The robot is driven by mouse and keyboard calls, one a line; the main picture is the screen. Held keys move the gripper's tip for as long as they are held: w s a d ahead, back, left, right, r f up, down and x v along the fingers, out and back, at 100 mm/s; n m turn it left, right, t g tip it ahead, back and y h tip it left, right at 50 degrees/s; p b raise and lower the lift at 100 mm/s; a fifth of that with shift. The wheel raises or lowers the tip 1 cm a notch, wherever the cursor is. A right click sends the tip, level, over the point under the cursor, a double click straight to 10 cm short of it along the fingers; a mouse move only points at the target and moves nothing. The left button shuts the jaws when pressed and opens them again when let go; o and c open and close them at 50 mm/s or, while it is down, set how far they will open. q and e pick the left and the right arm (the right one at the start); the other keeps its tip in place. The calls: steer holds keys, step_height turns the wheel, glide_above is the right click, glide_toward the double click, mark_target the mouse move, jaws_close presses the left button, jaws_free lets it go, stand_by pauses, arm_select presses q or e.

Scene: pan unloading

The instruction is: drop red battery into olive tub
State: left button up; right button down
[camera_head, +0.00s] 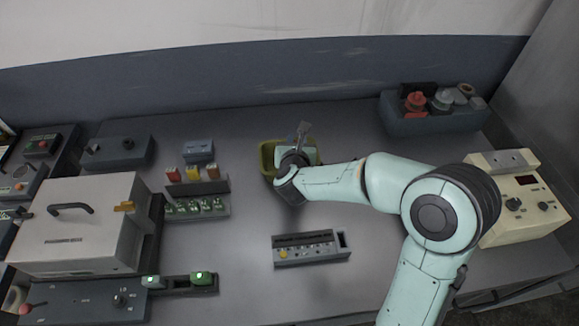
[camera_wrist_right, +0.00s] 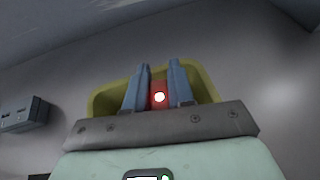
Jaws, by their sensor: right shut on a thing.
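The olive tub (camera_head: 267,158) stands on the bench toward the back, partly hidden by my right gripper (camera_head: 293,160) and wrist. In the right wrist view the tub's rim (camera_wrist_right: 103,100) shows behind and around the fingers. My right gripper (camera_wrist_right: 158,95) is shut on the red battery (camera_wrist_right: 159,88), which sits between the two blue-grey fingers with a bright spot on it. The battery appears over the tub's opening; its height above the tub cannot be told. In the head view the battery is hidden. My left gripper is not in view.
A rack (camera_head: 197,187) with red, orange and yellow blocks stands left of the tub. A blue-grey bin (camera_head: 432,122) is at the back right, a cream control box (camera_head: 522,205) at right, a large grey-white box (camera_head: 75,225) at left.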

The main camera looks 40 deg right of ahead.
steer(key=shift+f, duration=0.1)
steer(key=c, duration=0.9)
jaws_free()
steer(key=v, duration=1.3)
steer(key=shift+b, duration=0.35)
steer(key=shift+s+a, duration=0.1)
steer(key=shift+a, duration=0.05)
